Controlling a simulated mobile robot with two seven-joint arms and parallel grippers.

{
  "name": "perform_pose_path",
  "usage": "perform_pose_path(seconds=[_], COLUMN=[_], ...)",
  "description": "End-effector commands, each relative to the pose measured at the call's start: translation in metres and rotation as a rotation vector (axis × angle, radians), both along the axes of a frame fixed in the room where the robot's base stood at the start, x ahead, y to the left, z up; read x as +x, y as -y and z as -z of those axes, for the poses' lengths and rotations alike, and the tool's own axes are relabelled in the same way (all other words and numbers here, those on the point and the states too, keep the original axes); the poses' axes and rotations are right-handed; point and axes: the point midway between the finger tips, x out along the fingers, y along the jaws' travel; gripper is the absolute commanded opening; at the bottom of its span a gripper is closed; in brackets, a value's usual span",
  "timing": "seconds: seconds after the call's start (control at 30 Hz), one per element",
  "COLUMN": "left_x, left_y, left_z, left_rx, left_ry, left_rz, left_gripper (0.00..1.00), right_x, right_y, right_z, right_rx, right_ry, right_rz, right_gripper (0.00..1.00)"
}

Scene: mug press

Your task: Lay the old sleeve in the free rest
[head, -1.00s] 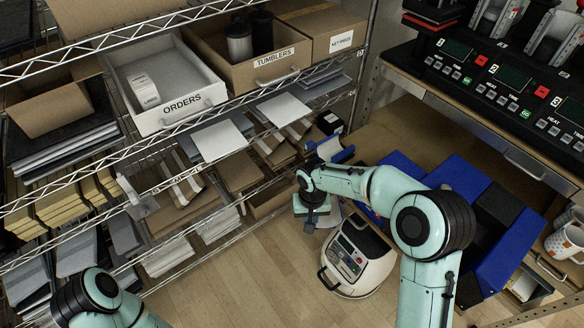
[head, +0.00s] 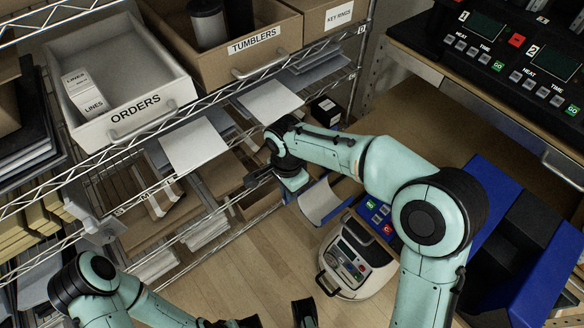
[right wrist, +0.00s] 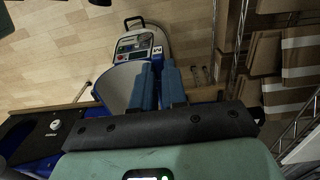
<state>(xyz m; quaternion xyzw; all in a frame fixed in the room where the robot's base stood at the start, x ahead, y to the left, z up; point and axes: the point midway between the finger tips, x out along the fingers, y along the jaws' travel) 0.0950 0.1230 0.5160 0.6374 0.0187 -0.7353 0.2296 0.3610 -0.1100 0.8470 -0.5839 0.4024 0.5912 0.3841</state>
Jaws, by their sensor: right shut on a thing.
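The old sleeve appears to be the curved piece with a grey inner face and blue edges (head: 322,200), below the lower shelf's right end. In the right wrist view it shows beside the fingers as a curved grey sheet (right wrist: 115,84). My right gripper (head: 292,180) is at its upper left edge and shut on it; the exact contact is hard to see. The blue fingers (right wrist: 158,88) stand close together. My left gripper (head: 305,314) is cut off at the bottom edge, so its opening is unclear. I cannot make out the free rest with certainty.
A white-fronted machine with buttons (head: 356,262) stands below the sleeve. A blue and black unit (head: 487,225) is at the right. The wire rack holds the ORDERS tray (head: 185,92) and TUMBLERS box (head: 290,38). A grey bracket (head: 102,228) sits on the rack's left front.

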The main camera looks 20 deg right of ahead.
Motion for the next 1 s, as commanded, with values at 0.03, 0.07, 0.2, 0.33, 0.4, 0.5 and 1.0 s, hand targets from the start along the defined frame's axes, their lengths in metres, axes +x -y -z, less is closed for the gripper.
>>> perform_pose_path(seconds=[0.03, 0.07, 0.2, 0.33, 0.4, 0.5, 1.0], left_x=[0.000, -0.001, -0.001, -0.001, -0.001, -0.001, -0.002], left_y=[0.000, 0.000, 0.000, 0.000, 0.000, 0.000, 0.000], left_z=[0.000, 0.000, 0.000, 0.000, 0.000, -0.001, -0.002], left_rx=[0.000, 0.000, 0.000, 0.000, 0.000, 0.000, -0.001], left_ry=[-0.001, -0.001, -0.002, -0.003, -0.004, -0.003, -0.006], left_rz=[-0.001, -0.001, 0.000, -0.001, -0.001, 0.000, 0.001], left_gripper=[0.43, 0.43, 0.43, 0.43, 0.43, 0.43, 0.43], right_x=[0.000, 0.000, 0.001, 0.004, 0.005, 0.008, 0.021], right_y=[0.000, 0.000, 0.002, 0.008, 0.013, 0.019, 0.051], right_z=[0.000, 0.000, 0.000, 0.000, 0.001, 0.001, 0.003], right_rx=[0.000, 0.000, 0.000, 0.000, 0.000, 0.000, 0.000], right_ry=[0.001, 0.001, 0.000, 0.000, 0.000, 0.000, 0.001], right_rz=[-0.001, -0.001, 0.000, 0.001, 0.000, 0.002, 0.001], right_gripper=[0.00, 0.00, 0.00, 0.00, 0.00, 0.00, 0.00])
